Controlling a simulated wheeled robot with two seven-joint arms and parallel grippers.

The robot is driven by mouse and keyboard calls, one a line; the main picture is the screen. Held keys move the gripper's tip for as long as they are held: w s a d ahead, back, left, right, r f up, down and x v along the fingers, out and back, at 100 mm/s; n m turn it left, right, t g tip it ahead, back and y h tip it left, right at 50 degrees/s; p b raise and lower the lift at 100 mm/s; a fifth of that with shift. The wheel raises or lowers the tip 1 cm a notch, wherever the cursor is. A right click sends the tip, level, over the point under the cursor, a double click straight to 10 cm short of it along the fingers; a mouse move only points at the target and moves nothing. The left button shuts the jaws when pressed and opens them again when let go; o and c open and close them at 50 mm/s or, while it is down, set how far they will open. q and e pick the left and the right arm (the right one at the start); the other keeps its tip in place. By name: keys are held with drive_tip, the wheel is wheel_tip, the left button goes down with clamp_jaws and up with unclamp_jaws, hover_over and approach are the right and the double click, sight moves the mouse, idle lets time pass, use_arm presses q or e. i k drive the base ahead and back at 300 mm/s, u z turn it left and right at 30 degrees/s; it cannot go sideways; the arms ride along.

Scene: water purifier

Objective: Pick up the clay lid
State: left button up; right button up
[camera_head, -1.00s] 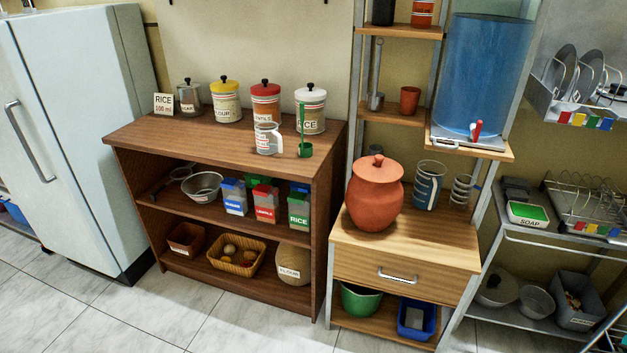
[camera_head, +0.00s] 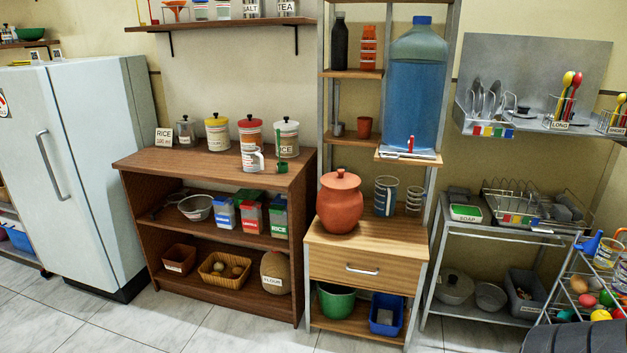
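The clay lid (camera_head: 341,179) is a reddish-brown disc with a small knob. It sits on the mouth of the round clay pot (camera_head: 340,209). The pot stands upright on the left part of the wooden drawer cabinet's top (camera_head: 395,236), in the middle of the head view. Neither of my grippers is in view. Nothing touches the lid or stands in front of it.
Striped cups (camera_head: 385,196) stand right of the pot. A blue water tank (camera_head: 415,90) sits on the shelf above right. A brown shelf unit (camera_head: 140,160) with canisters is at left, a metal rack (camera_head: 470,230) at right. Tiled floor (camera_head: 235,335) in front is clear.

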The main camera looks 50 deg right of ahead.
sight(341, 179)
drive_tip(key=u, duration=0.05)
drive_tip(key=i, duration=2)
drive_tip(key=z, duration=1.25)
drive_tip(key=i, duration=1.05)
drive_tip(key=z, duration=1.2)
